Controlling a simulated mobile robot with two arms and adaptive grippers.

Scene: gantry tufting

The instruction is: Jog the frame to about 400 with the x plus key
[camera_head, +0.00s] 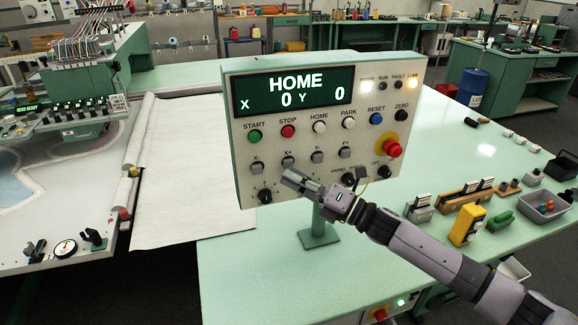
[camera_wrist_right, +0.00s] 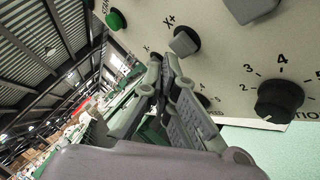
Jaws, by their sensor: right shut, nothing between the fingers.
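The control panel (camera_head: 330,120) stands upright on a post, and its display (camera_head: 295,92) reads HOME, X 0, Y 0. The grey X+ key (camera_head: 287,167) is in the row below the coloured buttons, between X- (camera_head: 257,168) and Y- (camera_head: 316,156). My right gripper (camera_head: 290,178) is shut and empty, its tips just below the X+ key. In the right wrist view the X+ key (camera_wrist_right: 185,42) is just beyond the shut fingertips (camera_wrist_right: 167,62); I cannot tell whether they touch. The pale frame with bluish cloth (camera_head: 25,178) is partly visible at left. My left gripper is not in view.
The red emergency stop (camera_head: 392,148) and black knobs (camera_head: 348,179) sit near my right wrist. A yellow device (camera_head: 467,225), wooden block (camera_head: 465,194) and grey bin (camera_head: 545,205) stand on the green table at right. The table front is clear.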

